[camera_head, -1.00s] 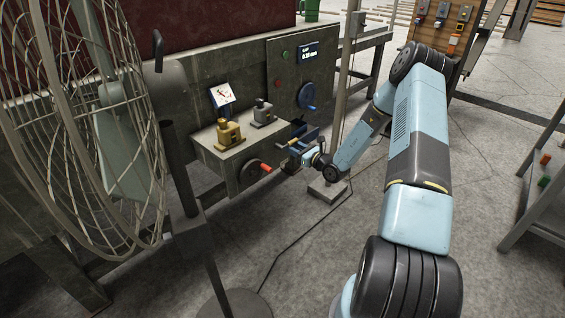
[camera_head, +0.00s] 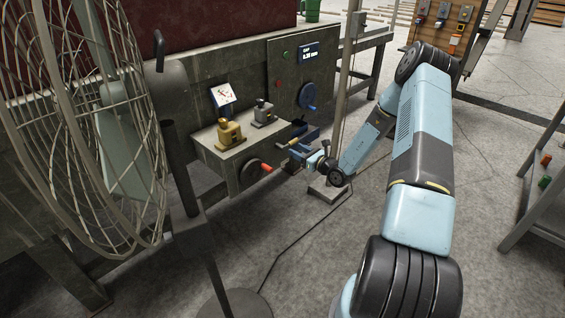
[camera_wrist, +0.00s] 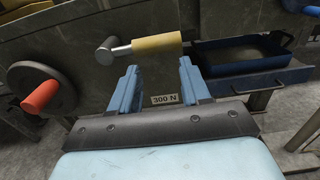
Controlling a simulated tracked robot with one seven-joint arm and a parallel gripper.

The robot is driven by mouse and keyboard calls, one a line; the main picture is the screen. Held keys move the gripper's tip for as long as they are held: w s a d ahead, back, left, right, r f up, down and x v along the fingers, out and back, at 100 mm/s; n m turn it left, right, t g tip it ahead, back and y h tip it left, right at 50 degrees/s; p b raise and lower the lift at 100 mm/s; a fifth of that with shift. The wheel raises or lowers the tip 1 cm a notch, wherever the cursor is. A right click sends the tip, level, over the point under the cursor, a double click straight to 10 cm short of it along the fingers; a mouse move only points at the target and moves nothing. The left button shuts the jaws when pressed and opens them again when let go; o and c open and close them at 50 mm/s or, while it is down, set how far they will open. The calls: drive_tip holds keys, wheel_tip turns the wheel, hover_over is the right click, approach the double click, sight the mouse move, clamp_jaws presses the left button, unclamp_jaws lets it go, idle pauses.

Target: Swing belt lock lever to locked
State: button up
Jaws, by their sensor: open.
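The belt lock lever (camera_wrist: 157,43) shows in the wrist view as a yellow grip on a short metal rod. The rod runs from a round grey pivot (camera_wrist: 105,51) on the front of the dark machine, and the lever lies nearly level, pointing right. My gripper (camera_wrist: 158,72) is open, with its two blue fingers on the near side of the lever. The grip spans the space ahead of the fingertips, with nothing held between them. Contact cannot be told. In the head view my gripper (camera_head: 288,148) is by the machine's front, and the lever is too small to make out clearly.
A handwheel with a red knob (camera_wrist: 42,96) is left of the lever. A blue tray (camera_wrist: 240,72) is to the right. A "300 N" label (camera_wrist: 164,99) sits below. A caged fan (camera_head: 120,130) stands at left. A thin post (camera_head: 343,90) rises behind my wrist.

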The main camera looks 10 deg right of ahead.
drive_tip(key=shift+v, duration=2.2)
drive_tip(key=s+a+r+n+g+y, duration=0.1)
drive_tip(key=s+a+r+n+g, duration=0.4)
drive_tip(key=r, duration=0.3)
drive_tip(key=s+a+r+n+g, duration=0.4)
drive_tip(key=s+r+n, duration=0.2)
drive_tip(key=r+n, duration=0.15)
drive_tip(key=s+a+r+n+g+y, duration=0.1)
drive_tip(key=s+a+r+n+g, duration=0.4)
drive_tip(key=r, duration=0.4)
drive_tip(key=s+d+r+n+t+h, duration=0.2)
drive_tip(key=s+d+r+n+h, duration=0.2)
drive_tip(key=s, duration=0.8)
drive_tip(key=s+d+r+n+t+h, duration=0.2)
drive_tip(key=s+d+r+n+h, duration=0.2)
drive_tip(key=s+r+n+h, duration=0.3)
drive_tip(key=shift+s+d+r+n+t+h, duration=0.3)
drive_tip(key=shift+s+r+h, duration=0.2)
drive_tip(key=shift+s+r, duration=2.2)
drive_tip(key=shift+s+a+f, duration=0.1)
drive_tip(key=shift+s+f, duration=0.2)
drive_tip(key=shift+f, duration=0.05)
